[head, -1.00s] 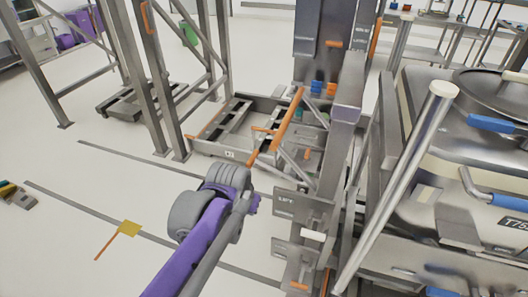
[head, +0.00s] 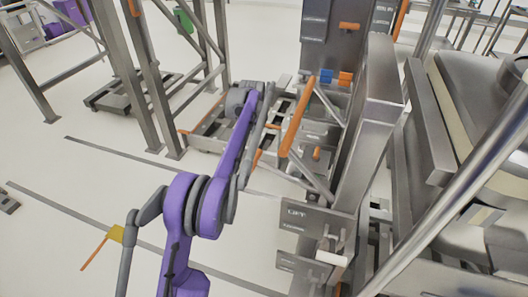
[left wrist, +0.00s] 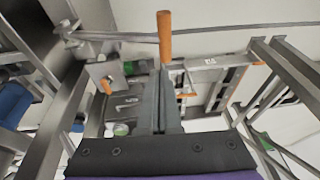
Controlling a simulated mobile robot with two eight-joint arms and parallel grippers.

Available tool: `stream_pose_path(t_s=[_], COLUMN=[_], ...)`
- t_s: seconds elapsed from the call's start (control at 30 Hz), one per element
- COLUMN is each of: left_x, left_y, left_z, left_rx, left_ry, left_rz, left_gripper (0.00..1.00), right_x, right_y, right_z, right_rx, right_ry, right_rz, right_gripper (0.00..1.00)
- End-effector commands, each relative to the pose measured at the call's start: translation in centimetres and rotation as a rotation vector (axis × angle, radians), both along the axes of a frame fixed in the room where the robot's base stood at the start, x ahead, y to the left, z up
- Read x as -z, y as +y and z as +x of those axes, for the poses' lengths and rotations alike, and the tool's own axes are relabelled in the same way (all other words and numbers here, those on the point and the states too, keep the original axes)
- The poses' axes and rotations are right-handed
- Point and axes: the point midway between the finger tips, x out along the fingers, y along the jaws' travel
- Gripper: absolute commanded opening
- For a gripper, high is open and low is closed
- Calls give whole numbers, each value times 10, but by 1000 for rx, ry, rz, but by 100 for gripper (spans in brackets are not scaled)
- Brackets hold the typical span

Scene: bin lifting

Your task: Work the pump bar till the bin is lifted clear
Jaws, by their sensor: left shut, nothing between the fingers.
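An orange-gripped bar (head: 297,122), apparently the pump bar, slants up beside the lift column (head: 372,125). In the left wrist view, an orange grip (left wrist: 164,38) stands just beyond the fingertips. My left gripper (left wrist: 167,72) is shut and empty there; I cannot tell whether it touches the grip. In the head view my purple left arm reaches towards the lift, with the wrist left of the orange bar and the fingertips not clear. A large steel vessel, apparently the bin (head: 480,105), is at the right, partly cut off. Its underside is hidden. My right gripper is out of view.
A steel tube (head: 450,190) slants across the bin's front. A plate marked LIFT (head: 305,217) is low at the column's left. A steel frame (head: 140,75) stands at the left.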

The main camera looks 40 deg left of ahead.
Motion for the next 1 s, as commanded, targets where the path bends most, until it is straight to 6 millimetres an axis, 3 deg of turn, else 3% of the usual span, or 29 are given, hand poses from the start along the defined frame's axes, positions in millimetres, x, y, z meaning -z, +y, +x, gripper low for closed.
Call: stream_pose_path(t_s=[0.13,0.57,0.77,1.0], left_x=[8,13,42,93], left_y=[10,11,15,23], left_z=[2,4,12,24], left_rx=[-8,-8,-7,-7], left_ry=[4,4,4,5], left_rz=[0,0,0,0], left_gripper=[0,0,0,0], right_x=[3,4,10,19], right_y=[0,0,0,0], right_z=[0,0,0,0], right_rx=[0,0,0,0], right_ry=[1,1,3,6], right_rz=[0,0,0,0], right_gripper=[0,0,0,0])
